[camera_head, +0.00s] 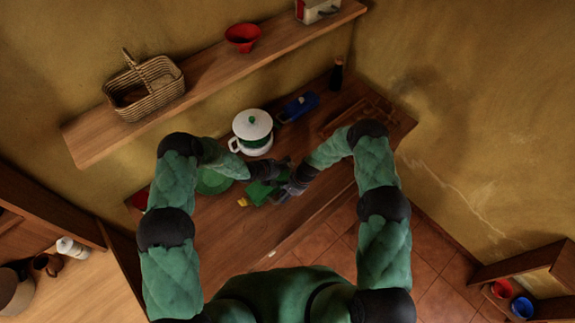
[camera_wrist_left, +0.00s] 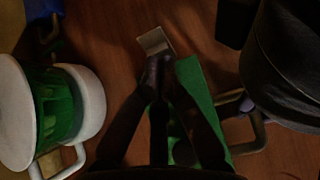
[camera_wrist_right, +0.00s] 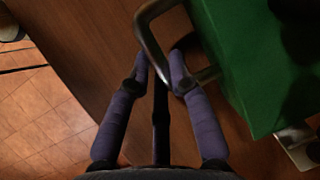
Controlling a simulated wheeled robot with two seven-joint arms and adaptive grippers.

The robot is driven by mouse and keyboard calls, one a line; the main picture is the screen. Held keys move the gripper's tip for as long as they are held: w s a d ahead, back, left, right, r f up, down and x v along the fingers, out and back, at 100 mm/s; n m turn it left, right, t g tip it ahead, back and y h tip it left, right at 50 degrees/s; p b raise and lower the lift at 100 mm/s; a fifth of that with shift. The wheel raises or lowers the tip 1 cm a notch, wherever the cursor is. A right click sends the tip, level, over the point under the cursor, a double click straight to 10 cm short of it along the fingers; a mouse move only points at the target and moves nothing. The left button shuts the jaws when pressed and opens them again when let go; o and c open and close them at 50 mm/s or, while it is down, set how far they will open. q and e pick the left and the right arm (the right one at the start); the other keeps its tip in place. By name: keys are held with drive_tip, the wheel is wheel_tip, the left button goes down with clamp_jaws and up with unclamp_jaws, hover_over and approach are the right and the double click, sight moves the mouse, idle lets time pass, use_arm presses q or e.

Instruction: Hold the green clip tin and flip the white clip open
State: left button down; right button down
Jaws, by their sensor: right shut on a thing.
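The green clip tin (camera_head: 258,192) lies on the wooden counter, partly hidden by my grippers; it also shows in the left wrist view (camera_wrist_left: 193,78) and the right wrist view (camera_wrist_right: 255,60). My right gripper (camera_wrist_right: 160,65) is shut on the tin's metal loop handle (camera_wrist_right: 143,27). The white clip (camera_wrist_left: 153,40) sticks out at the tin's end and shows at the lower right of the right wrist view (camera_wrist_right: 300,143). My left gripper (camera_wrist_left: 160,66) has its fingertips together right by the clip. I cannot tell whether they touch it or how far it is flipped.
A white lidded pot with a green band (camera_head: 252,124) stands just behind my left gripper. A green plate (camera_head: 213,181) lies to the left, a blue tin (camera_head: 300,106) and dark bottle (camera_head: 337,74) behind. A shelf (camera_head: 205,78) with a basket (camera_head: 147,88) and red bowl (camera_head: 243,37) is above.

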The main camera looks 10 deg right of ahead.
sight(293, 163)
use_arm(q)
drive_tip(key=shift+r+x, duration=0.25)
drive_tip(key=shift+x, duration=1.25)
drive_tip(key=shift+w+d, duration=0.15)
drive_tip(key=shift+d, duration=0.05)
drive_tip(key=shift+w+d+f, duration=0.1)
drive_tip(key=shift+w+d, duration=0.45)
drive_tip(key=shift+d, duration=0.25)
drive_tip(key=shift+a, duration=0.1)
